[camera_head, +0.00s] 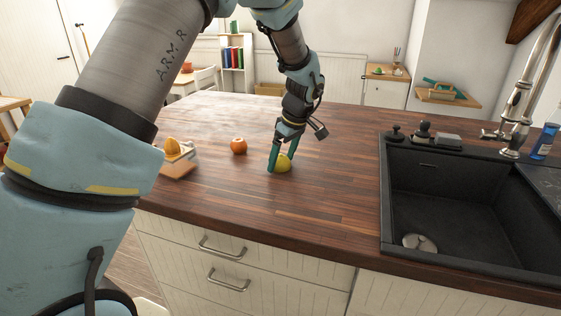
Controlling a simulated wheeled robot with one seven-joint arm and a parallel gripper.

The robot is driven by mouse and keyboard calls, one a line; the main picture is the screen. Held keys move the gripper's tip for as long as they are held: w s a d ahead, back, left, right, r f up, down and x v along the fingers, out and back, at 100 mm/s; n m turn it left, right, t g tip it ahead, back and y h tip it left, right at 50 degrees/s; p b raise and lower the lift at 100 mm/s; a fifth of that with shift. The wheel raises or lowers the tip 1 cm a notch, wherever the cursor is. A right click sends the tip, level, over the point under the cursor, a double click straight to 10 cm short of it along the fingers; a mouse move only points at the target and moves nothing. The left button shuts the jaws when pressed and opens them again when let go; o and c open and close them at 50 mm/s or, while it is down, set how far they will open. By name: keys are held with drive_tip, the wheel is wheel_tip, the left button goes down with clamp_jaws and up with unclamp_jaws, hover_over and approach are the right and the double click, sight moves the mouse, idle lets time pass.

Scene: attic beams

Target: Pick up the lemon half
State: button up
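The lemon half (284,163) is a small yellow-green piece on the wooden countertop, near the middle of the view. My gripper (281,160) points down at it with its teal fingers. One finger is at the lemon half's left side and covers part of it; the other is at its upper right. The fingers are spread about the width of the lemon half. I cannot tell whether they press on it. The lemon half appears to rest on the countertop.
An orange fruit (238,146) lies left of my gripper. A black sink (450,200) with a tall tap (530,80) is at the right. The wooden countertop (325,195) between is clear.

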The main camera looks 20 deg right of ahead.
drive_tip(key=c, duration=1.1)
drive_tip(key=shift+o, duration=0.2)
